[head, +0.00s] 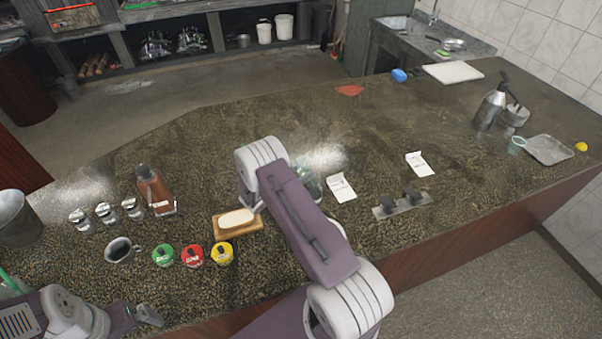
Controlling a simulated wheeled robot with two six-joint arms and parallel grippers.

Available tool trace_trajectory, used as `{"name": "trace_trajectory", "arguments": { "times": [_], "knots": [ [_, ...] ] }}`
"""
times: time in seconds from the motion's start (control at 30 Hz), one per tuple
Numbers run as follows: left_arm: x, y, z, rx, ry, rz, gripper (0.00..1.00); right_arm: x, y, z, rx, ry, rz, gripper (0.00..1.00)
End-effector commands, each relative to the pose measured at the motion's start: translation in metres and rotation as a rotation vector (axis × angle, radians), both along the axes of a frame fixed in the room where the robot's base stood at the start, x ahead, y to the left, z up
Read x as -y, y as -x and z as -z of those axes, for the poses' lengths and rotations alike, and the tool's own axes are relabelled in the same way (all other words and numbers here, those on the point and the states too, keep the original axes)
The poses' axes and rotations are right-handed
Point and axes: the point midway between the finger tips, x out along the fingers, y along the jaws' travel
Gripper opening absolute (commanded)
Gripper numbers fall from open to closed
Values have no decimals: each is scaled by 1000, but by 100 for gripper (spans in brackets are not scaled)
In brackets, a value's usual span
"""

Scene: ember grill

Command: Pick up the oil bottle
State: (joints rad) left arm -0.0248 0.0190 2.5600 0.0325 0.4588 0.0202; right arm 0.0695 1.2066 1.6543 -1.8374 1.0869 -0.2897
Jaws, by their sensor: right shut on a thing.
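A clear greenish glass bottle (313,184), which I take for the oil bottle, shows only in part past the right side of my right arm. My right gripper (258,197) is mostly hidden behind its own arm, beside the wooden board. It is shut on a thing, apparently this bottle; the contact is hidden. I cannot tell whether the bottle is off the counter. My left gripper (148,315) is low at the left, near the counter's front edge, and apart from the bottle. Its opening is unclear.
A board (238,233) with a pale loaf, an amber bottle (155,190), metal shakers (106,212), a cup (122,250) and coloured lids (192,255) stand left. Paper slips (341,187) and a metal holder (403,205) lie right.

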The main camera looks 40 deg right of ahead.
Motion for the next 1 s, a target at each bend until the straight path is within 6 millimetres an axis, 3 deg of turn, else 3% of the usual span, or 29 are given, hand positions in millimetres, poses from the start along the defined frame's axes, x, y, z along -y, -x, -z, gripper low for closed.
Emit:
{"name": "trace_trajectory", "arguments": {
  "times": [0.27,0.7,1.0],
  "knots": [
    [0,0,3,0,0,0,100,0,-1,-15,3,1,0,0],
    [0,0,12,0,0,0,100,0,-1,-67,3,0,0,0],
    [0,0,15,0,0,0,100,0,0,-92,1,1,0,0]
  ]
}}
